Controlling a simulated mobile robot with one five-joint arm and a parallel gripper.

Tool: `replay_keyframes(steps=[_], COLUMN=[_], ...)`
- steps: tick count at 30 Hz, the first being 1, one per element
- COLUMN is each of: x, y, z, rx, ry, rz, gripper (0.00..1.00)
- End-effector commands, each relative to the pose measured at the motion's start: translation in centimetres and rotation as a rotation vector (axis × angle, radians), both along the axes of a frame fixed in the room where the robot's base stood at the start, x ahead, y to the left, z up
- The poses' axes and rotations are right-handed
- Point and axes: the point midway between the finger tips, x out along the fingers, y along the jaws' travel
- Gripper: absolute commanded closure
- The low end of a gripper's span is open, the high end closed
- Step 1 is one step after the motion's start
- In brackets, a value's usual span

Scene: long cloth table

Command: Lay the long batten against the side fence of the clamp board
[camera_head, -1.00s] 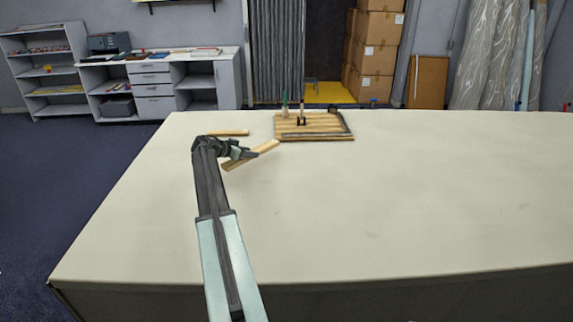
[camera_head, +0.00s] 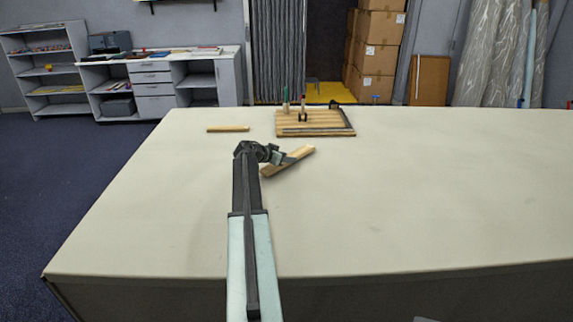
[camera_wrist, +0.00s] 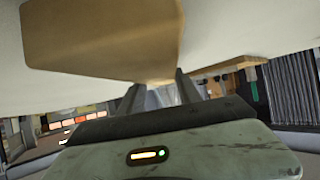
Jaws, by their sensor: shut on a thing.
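The long batten (camera_head: 301,154) is a pale wooden strip, held slantwise with its right end farther back. My gripper (camera_head: 283,159) is shut on it near its middle, in front of the clamp board. The batten looks just above the table, but the gap is hard to judge. In the wrist view the batten (camera_wrist: 100,38) looms large above the fingers. The clamp board (camera_head: 300,121) is a slatted wooden board at the table's far side. Dark strips run along its front and its right side (camera_head: 347,118); the batten is apart from them.
A shorter wooden batten (camera_head: 228,128) lies left of the board. Upright clamp parts, one green (camera_head: 286,98), stand at the board's back left, and a dark piece (camera_head: 334,104) sits at its back right. The cloth table (camera_head: 430,190) is clear to the right.

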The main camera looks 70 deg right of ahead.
Motion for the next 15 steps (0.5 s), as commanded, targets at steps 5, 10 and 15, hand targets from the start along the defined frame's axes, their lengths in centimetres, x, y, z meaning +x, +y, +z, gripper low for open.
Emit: replay_keyframes(steps=[5,10,15], x=[0.05,0.08,0.12], y=[0.01,0.03,0.04], z=[-1.11,-1.19,-1.2], rx=[0.0,0.0,0.0], ry=[0.0,0.0,0.0], rz=[0.0,0.0,0.0], gripper=[1.0,1.0,0.38])
